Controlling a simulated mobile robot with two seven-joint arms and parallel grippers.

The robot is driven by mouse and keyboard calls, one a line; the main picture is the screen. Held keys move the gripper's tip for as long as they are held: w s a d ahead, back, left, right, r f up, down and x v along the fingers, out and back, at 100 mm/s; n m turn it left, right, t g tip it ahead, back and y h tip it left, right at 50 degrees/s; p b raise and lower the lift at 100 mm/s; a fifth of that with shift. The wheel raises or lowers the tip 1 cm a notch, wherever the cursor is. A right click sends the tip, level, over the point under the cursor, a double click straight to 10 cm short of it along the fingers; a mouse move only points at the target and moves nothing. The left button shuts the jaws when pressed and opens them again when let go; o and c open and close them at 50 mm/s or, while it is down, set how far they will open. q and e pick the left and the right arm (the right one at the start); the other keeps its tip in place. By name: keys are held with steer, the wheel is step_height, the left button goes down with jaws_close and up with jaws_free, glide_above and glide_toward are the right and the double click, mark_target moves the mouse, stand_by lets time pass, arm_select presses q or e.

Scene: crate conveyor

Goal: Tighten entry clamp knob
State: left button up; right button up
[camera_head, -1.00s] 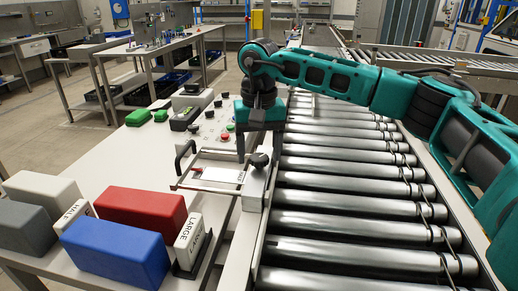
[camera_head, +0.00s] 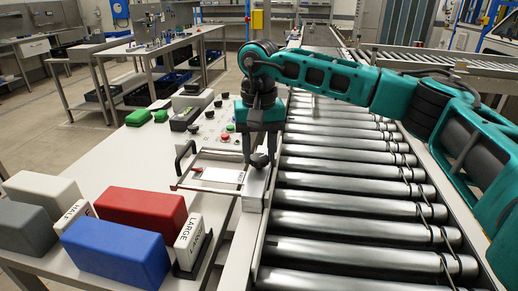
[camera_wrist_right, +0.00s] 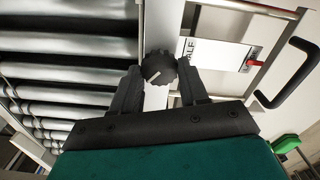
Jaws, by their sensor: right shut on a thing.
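The entry clamp knob (camera_head: 259,160) is a black lobed knob on a pale metal block at the conveyor's left edge. It also shows in the right wrist view (camera_wrist_right: 158,68), with a light pointer mark on its top. My right gripper (camera_head: 260,150) reaches down over it, and its two fingers are shut on the knob from either side. In the wrist view the fingers (camera_wrist_right: 160,84) stand left and right of the knob. My left gripper is not in view.
A clamp frame with a black handle (camera_head: 184,160) and a white label card (camera_head: 220,174) lies left of the knob. Red (camera_head: 140,207) and blue (camera_head: 115,250) blocks stand on the bench nearer. Conveyor rollers (camera_head: 350,185) run along the right. Control buttons (camera_head: 224,136) sit behind.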

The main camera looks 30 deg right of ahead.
mark_target(260, 157)
steer(key=m+p, duration=0.1)
steer(key=m, duration=0.8)
steer(key=shift+d+p, duration=0.1)
steer(key=shift+p, duration=0.25)
steer(key=shift+m, duration=0.4)
steer(key=o, duration=1.1)
steer(key=shift+c, duration=0.2)
step_height(260, 157, up, 13)
